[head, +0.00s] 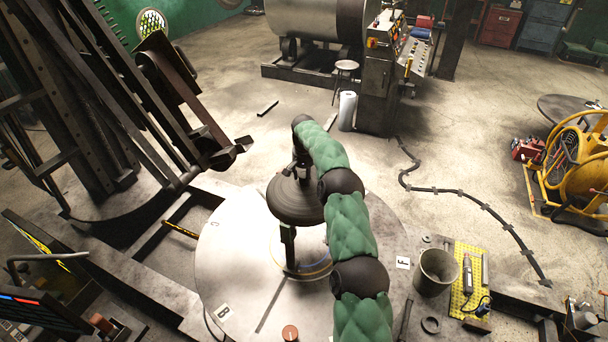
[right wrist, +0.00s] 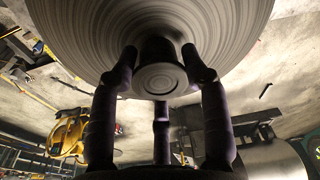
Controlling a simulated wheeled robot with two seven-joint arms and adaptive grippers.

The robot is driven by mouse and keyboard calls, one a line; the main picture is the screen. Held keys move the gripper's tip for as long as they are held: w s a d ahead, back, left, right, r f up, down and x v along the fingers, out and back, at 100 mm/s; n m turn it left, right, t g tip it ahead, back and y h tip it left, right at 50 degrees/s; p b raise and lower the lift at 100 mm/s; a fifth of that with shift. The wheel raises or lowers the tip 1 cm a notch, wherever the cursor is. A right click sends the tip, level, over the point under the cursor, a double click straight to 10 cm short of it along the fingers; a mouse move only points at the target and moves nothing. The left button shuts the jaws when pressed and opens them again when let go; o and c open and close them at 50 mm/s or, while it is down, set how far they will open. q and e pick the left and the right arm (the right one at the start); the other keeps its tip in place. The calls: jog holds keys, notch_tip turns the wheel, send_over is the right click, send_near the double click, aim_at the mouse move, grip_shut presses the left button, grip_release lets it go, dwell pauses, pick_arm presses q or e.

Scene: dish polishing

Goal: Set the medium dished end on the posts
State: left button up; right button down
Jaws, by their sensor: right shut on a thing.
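The dished end (head: 297,208) is a dark, round, brown-grey dish with concentric rings. It hangs level over the middle of the round metal plate (head: 235,265). My right gripper (head: 299,170) is above it and shut on its central knob; the right wrist view shows the fingers (right wrist: 160,75) around the knob (right wrist: 160,80) and the dish face (right wrist: 70,35) beyond. A dark post (head: 288,250) stands below the dish, by a yellowish ring (head: 312,272). The dish hides the post's top and any other posts, so I cannot tell whether they touch. My left gripper is not in view.
A metal cup (head: 436,272) and a yellow mat (head: 468,255) with a tool stand right of the plate. A reddish cap (head: 290,333) is at the front. A dark steel frame (head: 110,110) rises on the left. A yellow hose reel (head: 580,165) is far right.

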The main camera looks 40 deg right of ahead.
aim_at(304, 186)
jog(key=shift+w+d+f+b, duration=0.15)
jog(key=shift+f+b, duration=1.05)
jog(key=shift+f, duration=0.9)
jog(key=shift+f, duration=0.1)
